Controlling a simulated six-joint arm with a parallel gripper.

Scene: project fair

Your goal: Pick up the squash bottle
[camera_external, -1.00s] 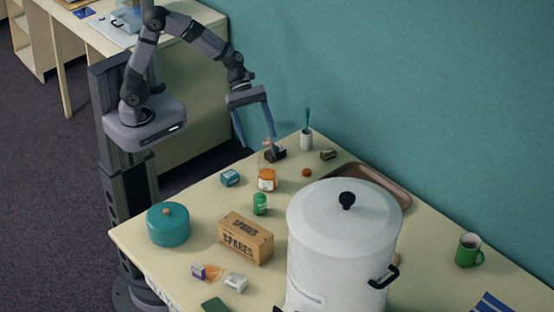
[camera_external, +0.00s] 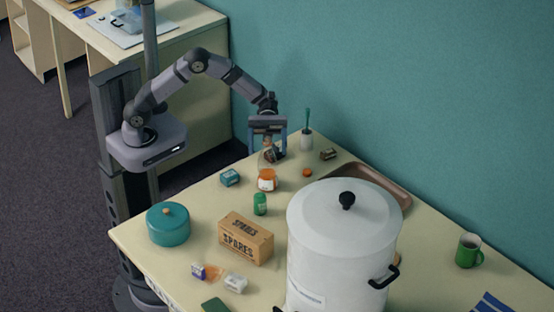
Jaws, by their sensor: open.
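The squash bottle (camera_external: 267,181) looks like the clear bottle with orange contents and a pale label low down. It stands upright toward the far end of the table, and its clear upper part is hard to make out. My gripper (camera_external: 268,155) points down above the orange part, with its two blue fingers spread apart. The bottle's upper part appears between the fingers in the picture. I cannot tell whether the fingers touch it or stand in front of or behind it.
A teal box (camera_external: 230,177), a green can (camera_external: 260,204) and an orange cap (camera_external: 307,172) stand nearby. A white cup (camera_external: 306,141) and a small dark item (camera_external: 328,154) are behind to the right. A large white pot (camera_external: 340,235) fills the right front.

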